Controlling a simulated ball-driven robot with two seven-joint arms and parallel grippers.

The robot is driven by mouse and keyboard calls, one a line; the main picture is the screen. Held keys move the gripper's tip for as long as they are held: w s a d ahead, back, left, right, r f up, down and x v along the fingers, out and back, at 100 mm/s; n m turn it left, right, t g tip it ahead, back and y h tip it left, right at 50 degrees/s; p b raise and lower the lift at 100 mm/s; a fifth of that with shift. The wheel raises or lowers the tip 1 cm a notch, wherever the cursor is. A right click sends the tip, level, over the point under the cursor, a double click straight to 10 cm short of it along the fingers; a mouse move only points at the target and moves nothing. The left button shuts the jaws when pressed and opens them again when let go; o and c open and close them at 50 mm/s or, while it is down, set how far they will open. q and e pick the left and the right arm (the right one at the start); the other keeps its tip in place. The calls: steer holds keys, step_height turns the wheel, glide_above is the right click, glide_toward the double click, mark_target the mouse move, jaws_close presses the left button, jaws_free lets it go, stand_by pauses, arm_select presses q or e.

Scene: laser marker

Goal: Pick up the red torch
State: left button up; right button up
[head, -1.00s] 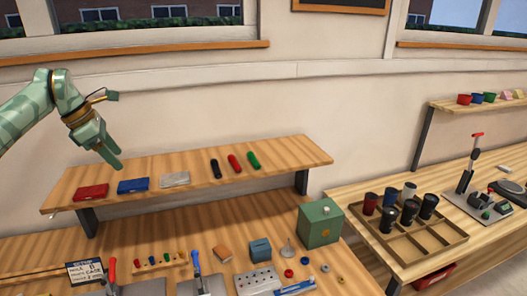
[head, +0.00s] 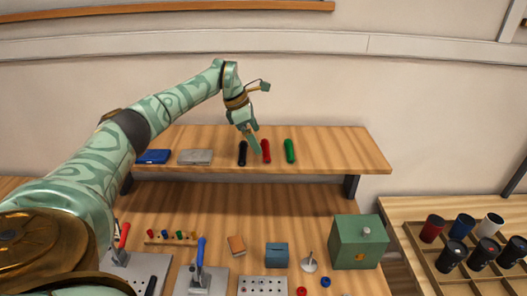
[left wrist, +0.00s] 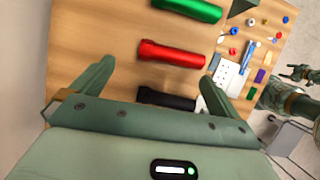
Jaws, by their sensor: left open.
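The red torch (head: 266,151) lies on the raised wooden shelf between the black torch (head: 242,153) and the green torch (head: 290,151). My left gripper (head: 256,152) is over the shelf at the black and red torches. In the left wrist view the left gripper (left wrist: 168,80) is open and empty. The red torch (left wrist: 170,53) lies just beyond its fingertips there, with the black torch (left wrist: 165,98) nearer the palm and the green torch (left wrist: 188,9) farther off. My right gripper is not clearly visible in the head view.
The shelf (head: 340,150) is bare right of the green torch. A blue case (head: 154,156) and a grey case (head: 195,157) lie to the left. Below are a green box (head: 357,243) and several tools. A divided crate (head: 430,262) of cups stands at right.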

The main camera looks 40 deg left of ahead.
mark_target(265, 148)
arm_select(q)
steer(key=d+f, duration=0.1)
steer(key=d, duration=0.1)
steer(key=shift+w+d+f, duration=0.2)
steer(key=shift+d+f, duration=0.15)
steer(key=shift+w+d+f, duration=0.25)
steer(key=shift+f, duration=0.4)
steer(key=shift+a+f, duration=0.1)
steer(key=shift+a, duration=0.1)
steer(key=shift+s, duration=0.1)
steer(key=c, duration=0.7)
steer(key=shift+d, duration=0.2)
steer(key=shift+c, duration=0.5)
steer(key=shift+a, duration=0.15)
arm_select(e)
steer(key=shift+w+d+f, duration=0.15)
steer(key=shift+w+d, duration=0.5)
steer(key=shift+d, duration=0.3)
